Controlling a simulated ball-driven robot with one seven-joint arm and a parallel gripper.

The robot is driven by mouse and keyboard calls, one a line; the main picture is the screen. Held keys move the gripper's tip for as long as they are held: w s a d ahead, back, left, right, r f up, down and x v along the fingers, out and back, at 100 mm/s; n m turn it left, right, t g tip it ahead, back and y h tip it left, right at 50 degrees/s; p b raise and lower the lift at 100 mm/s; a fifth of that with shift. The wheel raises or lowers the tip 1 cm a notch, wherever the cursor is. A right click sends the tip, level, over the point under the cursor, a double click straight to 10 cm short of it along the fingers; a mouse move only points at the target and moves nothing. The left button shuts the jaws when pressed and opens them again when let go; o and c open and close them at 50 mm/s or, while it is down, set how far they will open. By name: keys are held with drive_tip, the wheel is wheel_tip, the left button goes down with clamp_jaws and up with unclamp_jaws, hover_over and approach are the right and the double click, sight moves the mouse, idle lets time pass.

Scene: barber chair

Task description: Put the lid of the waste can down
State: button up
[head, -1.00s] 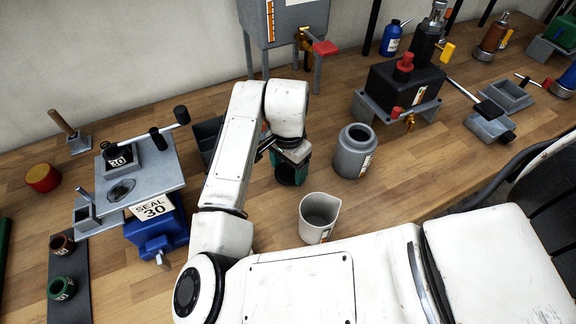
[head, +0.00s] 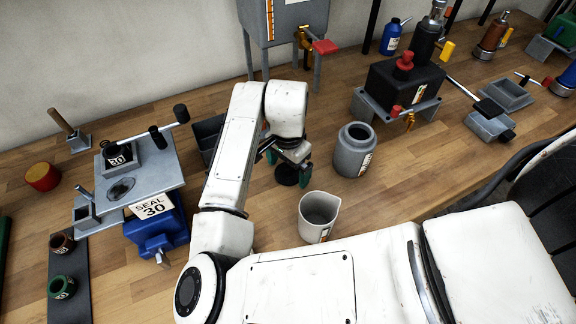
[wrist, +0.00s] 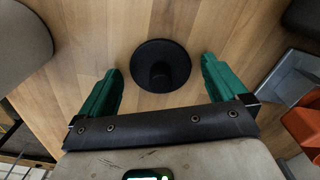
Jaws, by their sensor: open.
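The lid is a round black disc with a knob (head: 287,175), lying flat on the wooden bench. It also shows in the wrist view (wrist: 160,66), knob towards me. My gripper (head: 286,162) is above the lid. Its two green fingers are spread, one on each side of the lid, with clear gaps in the wrist view; nothing is held. The grey can (head: 352,158), which I take to be the waste can, stands upright just right of the lid with its mouth uncovered. Its label is too small to read.
A grey beaker (head: 318,217) stands in front of the can. A dark tray (head: 207,133) lies behind my arm. A tank on legs (head: 287,24) stands at the back. A black press-like box (head: 404,84) is at the right. Bare bench surrounds the lid.

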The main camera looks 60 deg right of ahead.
sight(288, 167)
wheel_tip(288, 167, up, 12)
drive_tip(key=b, duration=0.1)
idle(0.4)
idle(0.6)
